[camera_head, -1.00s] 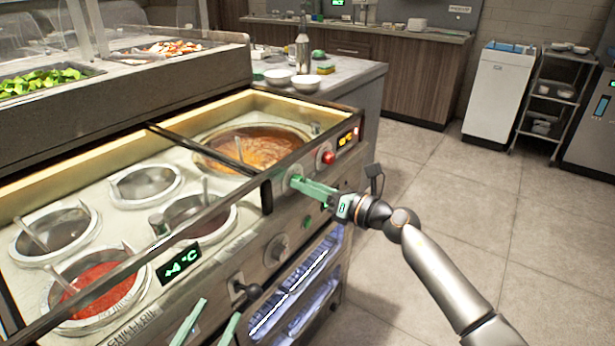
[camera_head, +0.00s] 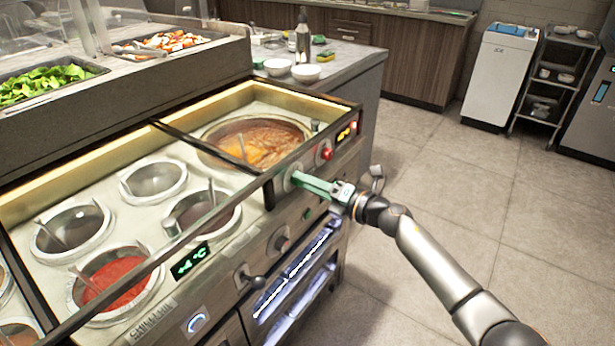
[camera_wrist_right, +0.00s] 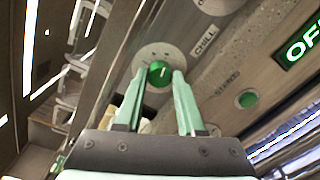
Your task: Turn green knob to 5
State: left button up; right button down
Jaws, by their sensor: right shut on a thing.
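The green knob (camera_wrist_right: 160,71) sits on a round pale dial plate (camera_wrist_right: 152,54) on the counter's front panel. A light pointer line shows on its face; the dial's numbers are too small to read. My right gripper (camera_wrist_right: 159,82) has its two green fingers on either side of the knob, shut on it. In the head view my right gripper (camera_head: 298,179) reaches the dial plate (camera_head: 284,178) from the right, and the knob is hidden there. My left gripper is out of view.
A red button (camera_head: 326,154) and an orange display (camera_head: 344,133) lie just beyond the knob. A green button (camera_head: 307,214), a silver knob (camera_head: 281,241) and a black lever (camera_head: 250,281) are on the same panel. Open floor (camera_head: 440,200) lies to the right.

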jog(key=shift+r+m, duration=0.1)
jog(key=shift+m, duration=0.4)
jog(key=c, duration=0.5)
grip_release()
jog(key=shift+p, duration=0.3)
jog(key=p+v, duration=0.2)
jog(key=v, duration=1)
jog(key=shift+s+d, duration=0.1)
jog(key=shift+d, duration=0.15)
